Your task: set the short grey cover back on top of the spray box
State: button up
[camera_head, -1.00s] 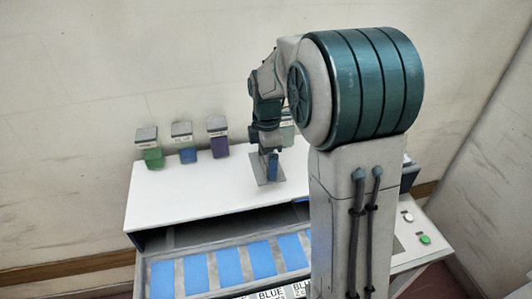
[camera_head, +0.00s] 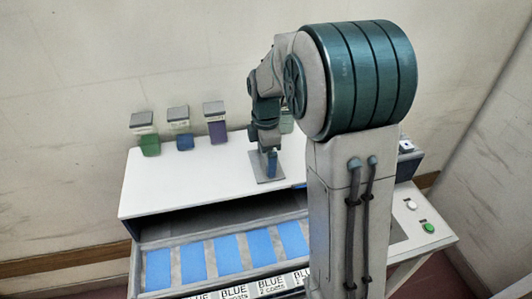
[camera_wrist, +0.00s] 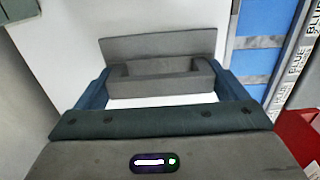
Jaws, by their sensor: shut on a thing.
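My gripper (camera_wrist: 161,78) is shut on the raised handle of the short grey cover (camera_wrist: 158,45). In the wrist view the cover is a flat grey plate with a block-like grip between the blue fingers. In the head view the cover (camera_head: 264,178) is over the front part of a long white housing (camera_head: 205,178); whether it touches the top is unclear. A dark box (camera_head: 411,170) at the right is partly hidden by my arm. I cannot tell for sure which of these is the spray box.
Green (camera_head: 150,146), blue (camera_head: 185,142) and purple (camera_head: 217,132) containers with grey tops stand behind the housing. Blue panels (camera_head: 230,250) lie in front of it. White and green buttons (camera_head: 429,228) sit at the right. The housing's left top is clear.

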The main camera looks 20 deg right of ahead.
jog(key=shift+f, duration=0.3)
jog(key=o, duration=0.8)
jog(key=shift+r, duration=0.1)
notch_tip(320, 180, up, 14)
jog(key=b, duration=0.1)
jog(key=shift+s, duration=0.1)
jog(key=s+f+m+t, duration=0.1)
jog(key=s+f+m, duration=0.3)
jog(key=s+m, duration=0.5)
jog(key=s+f+m+t, duration=0.2)
jog(key=s+f+m, duration=0.2)
jog(key=s+m, duration=0.4)
jog(key=s, duration=0.4)
jog(key=shift+f+m, duration=0.3)
jog(key=shift+m, duration=0.1)
